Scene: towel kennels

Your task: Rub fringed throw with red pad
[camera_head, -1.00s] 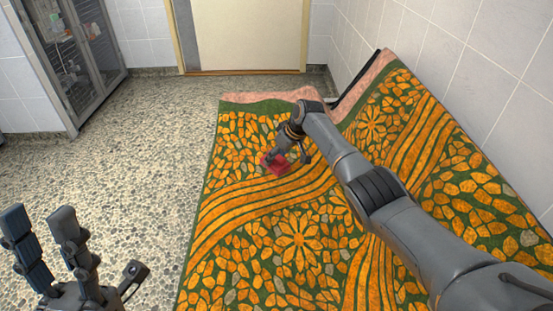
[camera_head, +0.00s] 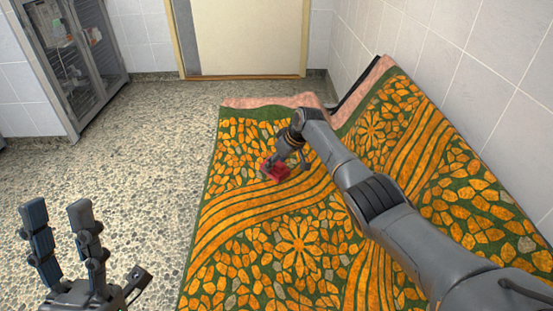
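The fringed throw (camera_head: 298,243) is orange and green with a leaf and stripe pattern. It is spread over a low surface and runs up toward the right wall. The red pad (camera_head: 274,170) lies on or just above the throw's upper left part. My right gripper (camera_head: 277,165) is at the pad with its fingers around it and seems to hold it; the fingertips are partly hidden. My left gripper (camera_head: 62,220) is at the lower left over the floor, empty, with its fingers spread apart.
A pink cloth edge (camera_head: 270,101) shows beyond the throw. A metal cabinet with mesh doors (camera_head: 85,50) stands at the upper left. A door (camera_head: 247,36) is at the back, and a tiled wall (camera_head: 470,55) is on the right. The speckled floor (camera_head: 130,170) at left is clear.

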